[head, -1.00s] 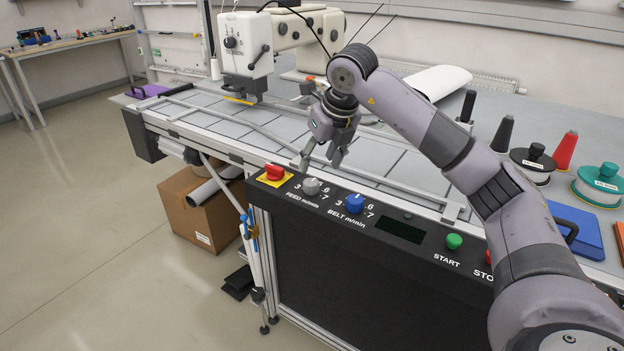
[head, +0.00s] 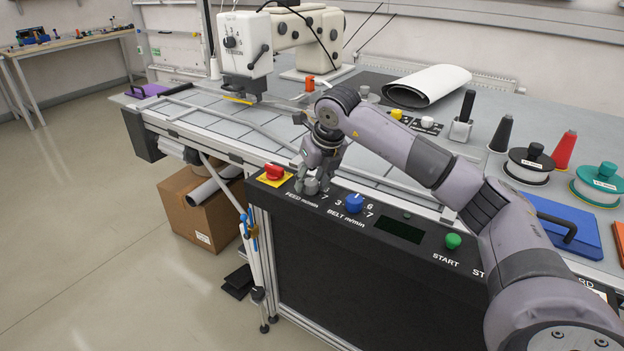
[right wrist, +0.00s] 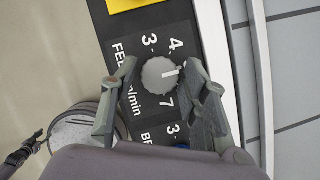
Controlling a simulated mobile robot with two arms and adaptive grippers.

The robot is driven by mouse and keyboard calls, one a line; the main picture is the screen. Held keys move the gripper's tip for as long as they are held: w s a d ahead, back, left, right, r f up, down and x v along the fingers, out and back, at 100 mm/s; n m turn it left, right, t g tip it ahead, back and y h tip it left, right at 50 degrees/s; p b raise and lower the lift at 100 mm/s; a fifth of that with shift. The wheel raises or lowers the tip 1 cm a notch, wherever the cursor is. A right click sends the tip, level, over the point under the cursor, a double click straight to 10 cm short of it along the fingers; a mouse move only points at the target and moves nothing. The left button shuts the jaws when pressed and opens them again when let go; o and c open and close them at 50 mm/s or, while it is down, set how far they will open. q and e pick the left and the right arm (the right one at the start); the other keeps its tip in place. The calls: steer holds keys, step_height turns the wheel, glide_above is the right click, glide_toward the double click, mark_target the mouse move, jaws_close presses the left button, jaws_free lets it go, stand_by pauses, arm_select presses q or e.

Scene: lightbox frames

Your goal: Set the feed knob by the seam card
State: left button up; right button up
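The grey feed knob (head: 311,186) is on the black control panel's left part, beside the red switch. My right gripper (head: 314,177) is over it, pointing down. In the right wrist view the round feed knob (right wrist: 159,75) lies between the two fingertips of the right gripper (right wrist: 160,70). The fingers are spread, with a gap visible on the knob's left. Its white mark points right, toward a scale number hidden by a finger; 3, 4 and 7 show. I cannot make out a seam card; panel lettering ending in "RD" (head: 582,283) shows beside my arm. My left gripper is out of view.
A red switch on a yellow plate (head: 273,175) and the blue belt knob (head: 354,203) flank the feed knob closely. A dark display (head: 400,231) and green start button (head: 453,241) are farther right. A metal rail (head: 385,187) runs behind the panel.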

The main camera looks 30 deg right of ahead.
steer(key=c, duration=0.8)
steer(key=shift+c, duration=0.2)
steer(key=shift+n, duration=0.3)
steer(key=n+y+p, duration=0.1)
steer(key=n, duration=0.2)
steer(key=shift+d+r, duration=0.1)
steer(key=shift+d, duration=0.05)
steer(key=n+y+p, duration=0.1)
steer(key=n, duration=0.1)
steer(key=n+g+y, duration=0.1)
steer(key=n, duration=0.2)
steer(key=shift+w+p, duration=0.1)
steer(key=shift+p, duration=0.25)
steer(key=o, duration=1.1)
steer(key=shift+o, duration=0.2)
